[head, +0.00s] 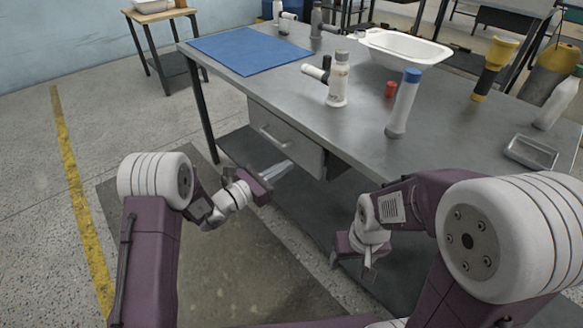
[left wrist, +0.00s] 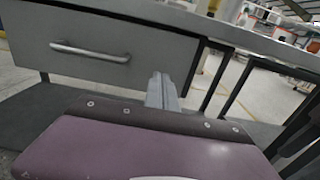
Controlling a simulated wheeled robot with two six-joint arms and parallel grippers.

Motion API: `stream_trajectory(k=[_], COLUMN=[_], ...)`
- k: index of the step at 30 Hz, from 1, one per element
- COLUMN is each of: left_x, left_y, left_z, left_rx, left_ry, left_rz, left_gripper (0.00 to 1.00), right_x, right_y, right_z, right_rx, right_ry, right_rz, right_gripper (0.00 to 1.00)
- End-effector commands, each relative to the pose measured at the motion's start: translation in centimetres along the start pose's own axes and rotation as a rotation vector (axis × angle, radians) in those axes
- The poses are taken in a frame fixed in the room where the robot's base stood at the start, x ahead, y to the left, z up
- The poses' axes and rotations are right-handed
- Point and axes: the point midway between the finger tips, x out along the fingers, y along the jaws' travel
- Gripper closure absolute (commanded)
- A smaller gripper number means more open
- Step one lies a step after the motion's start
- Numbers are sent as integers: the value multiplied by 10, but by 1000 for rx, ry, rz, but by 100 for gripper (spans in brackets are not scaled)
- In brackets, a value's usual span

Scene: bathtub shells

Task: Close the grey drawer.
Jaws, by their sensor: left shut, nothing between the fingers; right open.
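The grey drawer (head: 285,138) hangs under the left part of the metal workbench (head: 345,125) and has a bar handle (head: 272,137). In the left wrist view, the drawer front (left wrist: 105,42) fills the upper left, with its handle at its left part. The front looks close to the bench edge; I cannot tell whether a gap remains behind it. My left gripper (head: 283,168) is shut and empty, below the drawer front in the head view. Its fingers (left wrist: 162,92) overlap the lower right of the drawer in the wrist view; contact is unclear. My right gripper (head: 370,266) is open, low before the bench.
On the bench are a blue mat (head: 250,50), a white basin (head: 403,47), a white bottle (head: 338,80), a blue-capped tube (head: 404,103), a red cap (head: 391,89) and a metal tray (head: 531,153). A dark lower shelf (head: 305,205) lies beneath.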

Motion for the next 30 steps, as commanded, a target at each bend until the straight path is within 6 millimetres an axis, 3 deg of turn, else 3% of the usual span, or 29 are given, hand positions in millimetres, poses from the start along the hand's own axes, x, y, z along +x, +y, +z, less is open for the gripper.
stream_trajectory(k=[1, 6, 10, 15, 23, 26, 28, 29, 30], left_x=[-14, -57, -77, -87, -87, -79, -72, -70, -71], left_y=[1, 1, 1, -1, -2, -6, -16, -30, -58], left_z=[5, 4, 3, 1, 1, 20, 56, 72, 86], left_rx=[-5, -5, -2, -2, -2, 41, 115, 149, 201], left_ry=[2, 2, 1, 1, 1, -21, -58, -70, -62], left_rz=[6, 6, 4, 1, -1, -23, -57, -103, -196], left_gripper=[100, 100, 100, 100, 100, 100, 100, 100, 100], right_x=[-9, -18, -22, -23, -22, -23, -23, -22, -22], right_y=[0, 0, 0, 0, 0, 0, 0, 0, 0], right_z=[-2, -3, -3, -3, -3, -3, -3, -3, -3], right_rx=[0, 0, 0, 0, 0, 0, 0, 0, 0], right_ry=[3, 3, 3, 3, 2, 2, 2, 2, 2], right_rz=[0, 0, 0, 0, 0, 0, 0, 0, 0], right_gripper=[34, 34, 34, 34, 34, 34, 34, 34, 34])
